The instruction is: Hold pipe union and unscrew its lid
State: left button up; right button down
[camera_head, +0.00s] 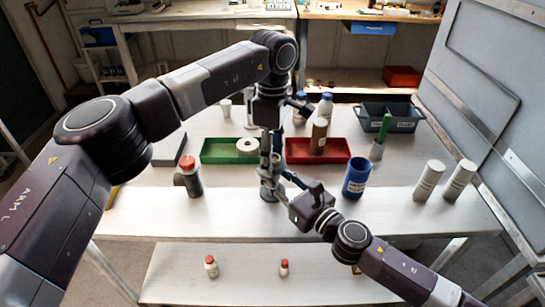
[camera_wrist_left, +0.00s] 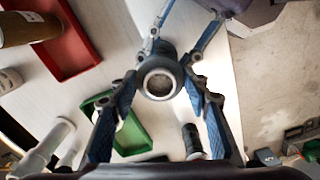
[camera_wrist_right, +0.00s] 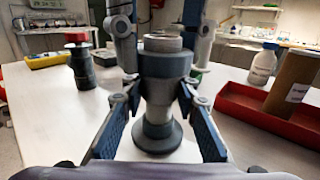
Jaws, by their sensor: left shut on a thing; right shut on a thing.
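The dark grey pipe union (camera_head: 269,192) stands upright near the front middle of the table, on a round base seen in the right wrist view (camera_wrist_right: 158,137). My left gripper (camera_head: 270,160) comes down from above, its fingers on either side of the union's wider upper part, the lid (camera_wrist_right: 166,64). The left wrist view looks down on the lid's pale round top (camera_wrist_left: 160,82) between those fingers. My right gripper (camera_head: 283,183) reaches in low from the right and is shut on the union's body (camera_wrist_right: 160,98). The fingers partly hide the union in the head view.
A red-capped dark bottle (camera_head: 190,182) stands left of the union, a blue container (camera_head: 355,178) right. Green (camera_head: 215,152) and red (camera_head: 335,159) trays lie behind. Two white cylinders (camera_head: 428,182) stand far right. The table's front strip is clear. Small red-capped bottles (camera_head: 211,268) stand below.

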pick_arm(q)
jog(key=n, duration=0.6)
jog(key=shift+n, duration=0.4)
jog(key=n, duration=0.6)
jog(key=shift+r, duration=0.1)
jog(key=n, duration=0.7)
jog(key=shift+w, duration=0.1)
jog(key=n, duration=1.4)
jog(key=shift+a+n, duration=0.1)
jog(key=shift+n, duration=0.3)
jog(key=n, duration=1)
jog(key=shift+r, duration=0.1)
